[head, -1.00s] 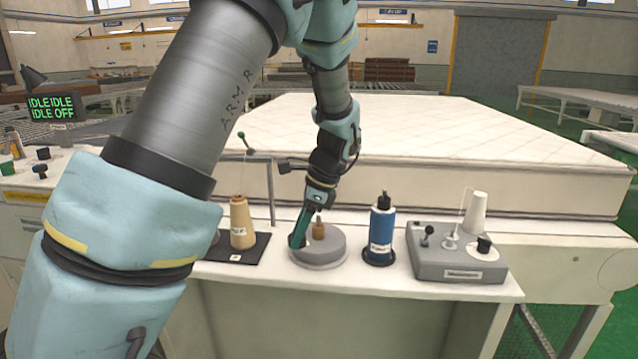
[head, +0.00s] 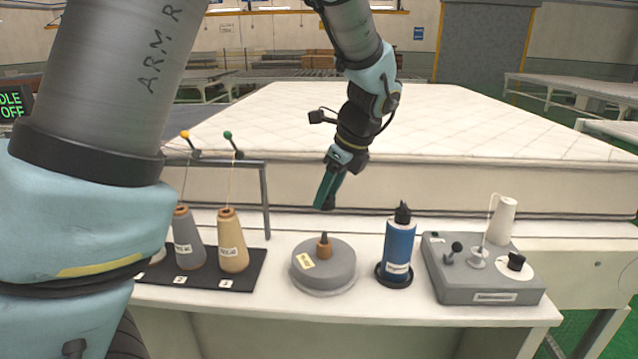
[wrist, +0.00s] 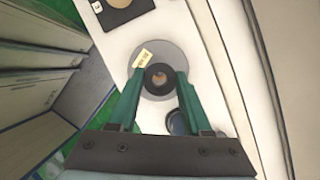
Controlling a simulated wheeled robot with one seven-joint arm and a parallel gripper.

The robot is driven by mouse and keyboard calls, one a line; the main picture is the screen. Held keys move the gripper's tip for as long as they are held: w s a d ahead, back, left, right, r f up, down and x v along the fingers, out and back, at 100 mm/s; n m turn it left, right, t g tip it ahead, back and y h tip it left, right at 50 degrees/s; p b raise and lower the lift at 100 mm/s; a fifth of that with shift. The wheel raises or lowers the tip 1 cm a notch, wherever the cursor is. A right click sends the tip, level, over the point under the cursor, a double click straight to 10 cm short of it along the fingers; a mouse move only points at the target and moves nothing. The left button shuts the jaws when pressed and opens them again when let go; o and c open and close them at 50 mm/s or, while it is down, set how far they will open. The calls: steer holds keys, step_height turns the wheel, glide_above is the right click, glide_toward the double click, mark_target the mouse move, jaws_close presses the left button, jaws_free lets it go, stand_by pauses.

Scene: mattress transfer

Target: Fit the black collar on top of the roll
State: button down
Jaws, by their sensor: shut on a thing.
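The grey roll (head: 315,280) lies flat on a round base on the white table, with a brown core and dark tip (head: 324,246) standing up at its middle. My gripper (head: 325,203) is above the roll, tilted, with clear space between. It is shut on the black collar (head: 328,206), a small dark ring held at the fingertips. In the wrist view the collar (wrist: 149,73) sits between the green fingers, and the brown core shows through its hole. The grey roll (wrist: 180,58) and its pale label are behind it.
Left of the roll stand thread cones (head: 232,245) on a black board under a metal rail. To the right are a blue bottle (head: 399,248) in a black dish and a grey control box (head: 480,275) with a white cone. A large mattress (head: 400,125) lies behind.

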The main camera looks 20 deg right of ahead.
mark_target(330, 207)
steer(key=shift+w, duration=0.15)
steer(key=shift+w+r+p, duration=0.1)
steer(key=shift+r+p, duration=0.05)
steer(key=shift+p, duration=0.2)
steer(key=shift+f+b, duration=1.6)
steer(key=shift+f, duration=1.4)
steer(key=shift+p, duration=0.9)
steer(key=shift+f+b, duration=0.95)
steer(key=shift+f, duration=0.95)
steer(key=shift+c, duration=1.3)
jaws_free()
steer(key=shift+r, duration=0.15)
steer(key=b+v, duration=0.1)
steer(key=v, duration=0.9)
steer(key=shift+s+r+b, duration=0.2)
steer(key=shift+r+b, duration=0.05)
steer(key=shift+b, duration=0.1)
